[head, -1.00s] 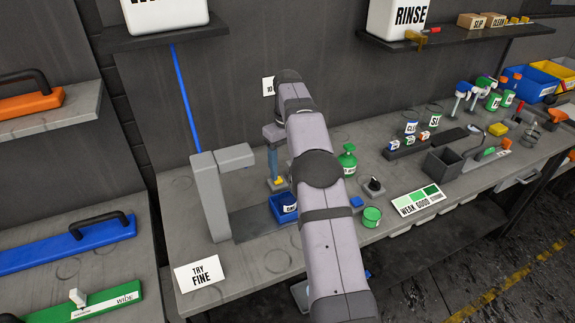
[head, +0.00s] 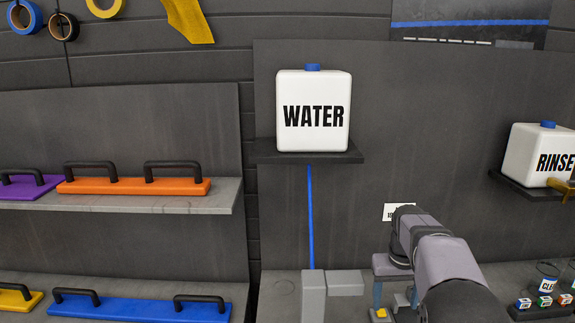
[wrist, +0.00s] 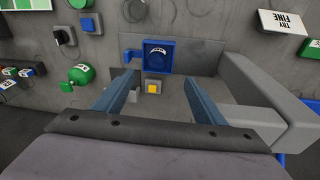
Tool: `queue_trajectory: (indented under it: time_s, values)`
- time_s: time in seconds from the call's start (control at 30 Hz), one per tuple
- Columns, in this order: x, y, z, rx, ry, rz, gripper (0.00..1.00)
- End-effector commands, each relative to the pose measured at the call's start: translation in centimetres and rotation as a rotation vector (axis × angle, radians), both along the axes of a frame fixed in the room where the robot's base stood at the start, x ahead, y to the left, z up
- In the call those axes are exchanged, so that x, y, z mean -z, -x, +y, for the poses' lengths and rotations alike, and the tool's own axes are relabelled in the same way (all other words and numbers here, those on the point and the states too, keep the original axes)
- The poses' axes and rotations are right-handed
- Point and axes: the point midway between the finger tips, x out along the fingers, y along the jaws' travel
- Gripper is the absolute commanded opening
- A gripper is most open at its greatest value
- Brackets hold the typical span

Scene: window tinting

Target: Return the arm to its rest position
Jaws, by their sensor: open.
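My gripper (head: 394,298) hangs beside a grey column with a side arm (head: 314,294). In the wrist view its two blue-grey fingers (wrist: 160,95) are spread apart with nothing between them. A yellow square button (wrist: 152,87) shows on the bench beyond and between the fingers. My forearm runs from the lower right of the head view to the gripper.
A water tank (head: 313,125) stands on a shelf above the column, with a blue tube (head: 310,215) running down. A rinse tank (head: 540,150) is at right. Handled orange (head: 130,187) and blue (head: 140,306) tools lie on left shelves.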

Motion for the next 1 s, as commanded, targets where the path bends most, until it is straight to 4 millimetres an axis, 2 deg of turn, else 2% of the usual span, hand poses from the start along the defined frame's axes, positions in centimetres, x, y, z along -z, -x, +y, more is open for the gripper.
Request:
queue_trajectory:
  time_s: [0.1, 0.27, 0.5, 0.7, 0.83, 1.0]
  values:
    - [0.1, 2.6, 1.7, 0.022, -0.004, -0.012, 0.64]
    - [2.0, 7.1, 4.6, 0.014, -0.021, 0.002, 0.64]
    - [6.2, 16.1, 8.9, -0.034, -0.055, 0.060, 0.64]
    - [9.5, 23.2, 11.2, -0.061, -0.076, 0.102, 0.64]
    - [11.0, 26.5, 11.9, -0.074, -0.082, 0.121, 0.64]
    - [11.9, 28.5, 12.3, -0.079, -0.086, 0.133, 0.64]
